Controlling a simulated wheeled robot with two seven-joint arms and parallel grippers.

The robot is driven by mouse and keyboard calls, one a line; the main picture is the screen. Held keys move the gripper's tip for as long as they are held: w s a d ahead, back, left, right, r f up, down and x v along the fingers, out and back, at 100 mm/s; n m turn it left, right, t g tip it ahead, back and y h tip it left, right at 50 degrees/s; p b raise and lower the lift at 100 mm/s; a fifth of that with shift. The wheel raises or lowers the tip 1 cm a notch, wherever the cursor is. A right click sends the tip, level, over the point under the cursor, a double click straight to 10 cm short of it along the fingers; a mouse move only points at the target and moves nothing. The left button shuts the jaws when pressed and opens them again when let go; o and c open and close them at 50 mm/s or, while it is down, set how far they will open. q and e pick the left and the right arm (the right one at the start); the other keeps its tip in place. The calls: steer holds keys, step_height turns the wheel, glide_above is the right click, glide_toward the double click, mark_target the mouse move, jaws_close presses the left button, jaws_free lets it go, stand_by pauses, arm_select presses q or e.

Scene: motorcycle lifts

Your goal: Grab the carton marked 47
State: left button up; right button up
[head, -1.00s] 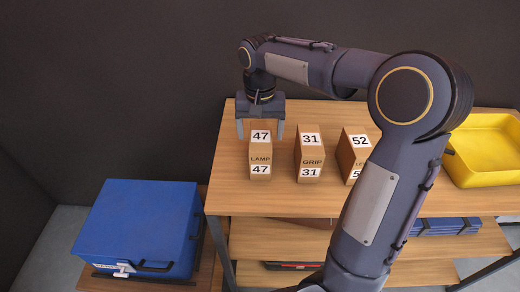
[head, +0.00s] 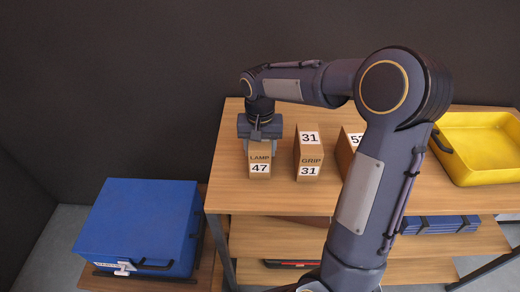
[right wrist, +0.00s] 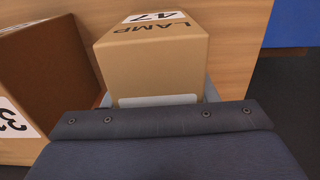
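The carton marked 47 (head: 260,163) is a brown box labelled LAMP, upright at the left of the wooden table. My right gripper (head: 260,148) points down over it and hides its top label. In the right wrist view the carton (right wrist: 152,62) sits between the fingers (right wrist: 158,96), whose edges show on either side of it. The fingers look apart, with no clear grip on the carton; actual contact is hard to see. My left gripper is in neither view.
A carton marked 31 (head: 310,155) stands close to the right, and one marked 52 (head: 347,150) is partly behind my arm. A yellow tray (head: 482,178) is at the table's right. A blue case (head: 138,225) sits lower left.

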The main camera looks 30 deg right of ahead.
steer(key=c, duration=0.5)
steer(key=shift+r, duration=0.1)
steer(key=shift+c, duration=0.2)
